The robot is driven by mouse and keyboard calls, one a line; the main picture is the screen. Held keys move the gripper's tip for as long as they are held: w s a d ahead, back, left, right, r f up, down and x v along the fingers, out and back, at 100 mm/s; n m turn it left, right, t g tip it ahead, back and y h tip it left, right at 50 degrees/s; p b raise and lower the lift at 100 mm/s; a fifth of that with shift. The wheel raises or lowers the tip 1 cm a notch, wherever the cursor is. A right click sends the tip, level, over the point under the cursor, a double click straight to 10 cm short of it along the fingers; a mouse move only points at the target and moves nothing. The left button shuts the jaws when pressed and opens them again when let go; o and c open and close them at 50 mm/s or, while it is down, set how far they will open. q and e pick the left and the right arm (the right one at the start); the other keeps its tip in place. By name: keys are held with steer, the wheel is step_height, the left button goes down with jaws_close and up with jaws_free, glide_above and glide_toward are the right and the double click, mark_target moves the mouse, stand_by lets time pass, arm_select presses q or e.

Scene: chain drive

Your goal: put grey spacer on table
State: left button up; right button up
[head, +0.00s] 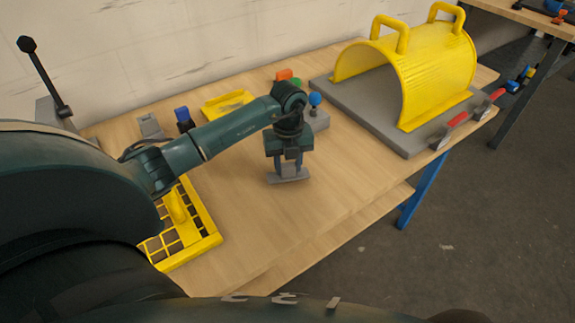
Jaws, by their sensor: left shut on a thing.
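The grey spacer (287,178) is a small flat grey piece in the head view, in the middle of the table (330,200). My left gripper (288,168) points down and is shut on the spacer, holding it from above. The spacer is at or just above the wooden top; I cannot tell whether it touches. My right gripper is not in view.
A yellow cover with two handles (420,65) stands on a grey plate (345,100) at the back right. A yellow gridded tray (212,240) lies at the left. Blue, green and orange knobs stand behind my gripper. The front right tabletop is clear.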

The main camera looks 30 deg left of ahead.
arm_select(q)
steer(key=shift+f, duration=0.6)
steer(key=shift+f, duration=0.2)
steer(key=o, duration=1.1)
steer(key=shift+c, duration=0.2)
